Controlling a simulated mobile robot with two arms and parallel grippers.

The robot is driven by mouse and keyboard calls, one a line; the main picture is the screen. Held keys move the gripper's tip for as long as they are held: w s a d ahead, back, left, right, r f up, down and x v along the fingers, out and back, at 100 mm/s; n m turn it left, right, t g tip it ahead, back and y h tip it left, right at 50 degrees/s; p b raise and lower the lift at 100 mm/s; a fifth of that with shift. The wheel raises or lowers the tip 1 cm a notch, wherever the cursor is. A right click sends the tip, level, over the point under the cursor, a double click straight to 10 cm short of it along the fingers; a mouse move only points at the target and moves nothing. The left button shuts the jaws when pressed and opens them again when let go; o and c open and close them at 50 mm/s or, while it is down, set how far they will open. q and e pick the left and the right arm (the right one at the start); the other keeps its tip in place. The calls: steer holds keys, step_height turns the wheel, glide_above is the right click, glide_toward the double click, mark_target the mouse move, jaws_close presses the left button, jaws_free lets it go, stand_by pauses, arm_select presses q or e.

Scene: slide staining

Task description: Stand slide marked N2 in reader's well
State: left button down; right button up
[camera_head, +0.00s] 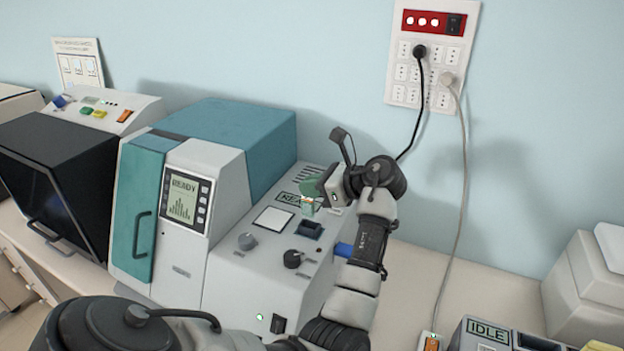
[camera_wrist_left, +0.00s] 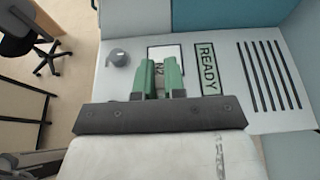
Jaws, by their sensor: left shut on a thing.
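My left gripper (camera_head: 308,204) has green fingers and hangs over the top of the reader (camera_head: 232,276), close above and behind the dark well (camera_head: 309,230). It also shows in the left wrist view (camera_wrist_left: 159,78), its fingers shut on a small pale slide (camera_wrist_left: 159,68) marked N2. The slide's lower part is hidden, and in the head view it is too small to make out clearly. The well is hidden in the wrist view. My right gripper is not in view.
A grey knob (camera_head: 247,241), a black knob (camera_head: 293,259) and a white square plate (camera_head: 272,219) are on the reader's top. A dark-fronted machine (camera_head: 60,165) stands at left. An IDLE device (camera_head: 487,333) sits at lower right. Cables hang from the wall socket panel (camera_head: 430,75).

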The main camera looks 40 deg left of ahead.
mark_target(312, 217)
arm_select(q)
steer(key=shift+w+f, duration=0.15)
steer(key=shift+f, duration=2.85)
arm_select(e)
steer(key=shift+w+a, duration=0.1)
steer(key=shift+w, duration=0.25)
arm_select(q)
steer(key=c, duration=1.1)
jaws_free()
steer(key=b+v, duration=0.4)
steer(key=v, duration=0.6)
steer(key=shift+d+r, duration=0.2)
steer(key=shift+d, duration=0.15)
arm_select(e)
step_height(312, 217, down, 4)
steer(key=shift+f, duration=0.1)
